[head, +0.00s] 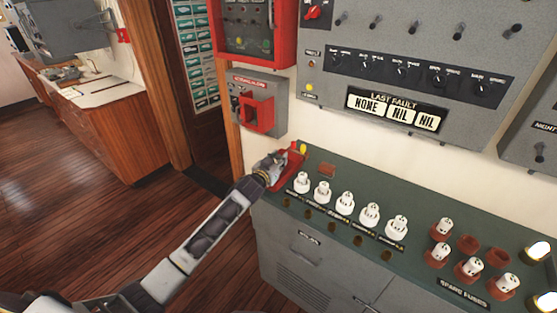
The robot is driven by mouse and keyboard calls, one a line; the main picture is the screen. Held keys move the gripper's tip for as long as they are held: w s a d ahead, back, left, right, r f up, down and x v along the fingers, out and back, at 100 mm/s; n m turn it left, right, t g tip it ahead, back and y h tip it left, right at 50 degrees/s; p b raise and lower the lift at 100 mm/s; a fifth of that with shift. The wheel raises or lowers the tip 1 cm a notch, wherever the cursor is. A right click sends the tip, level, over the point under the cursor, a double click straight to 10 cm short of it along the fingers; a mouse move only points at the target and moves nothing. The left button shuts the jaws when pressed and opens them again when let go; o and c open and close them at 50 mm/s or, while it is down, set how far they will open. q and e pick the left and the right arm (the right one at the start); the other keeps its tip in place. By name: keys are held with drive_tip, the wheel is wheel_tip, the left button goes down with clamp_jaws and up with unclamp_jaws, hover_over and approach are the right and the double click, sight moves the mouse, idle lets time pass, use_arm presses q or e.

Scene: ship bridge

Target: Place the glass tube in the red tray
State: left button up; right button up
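The red tray (291,174) lies at the far left end of the dark green console top. My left gripper (276,163) is over the left part of the tray and hides some of it. Its fingers are small and blend into the arm end, so I cannot tell whether they are open or shut, or whether they hold anything. I cannot make out a glass tube there. My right gripper is not in view.
White fuse holders (345,203) stand in a row right of the tray. Spare fuses (443,229) sit in brown sockets further right. A red-fronted box (258,113) is on the wall above. Open wooden floor (70,205) lies to the left.

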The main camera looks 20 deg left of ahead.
use_arm(q)
drive_tip(key=o, duration=0.5)
drive_tip(key=shift+c, duration=0.2)
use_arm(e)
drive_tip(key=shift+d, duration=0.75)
use_arm(q)
drive_tip(key=shift+r, duration=0.1)
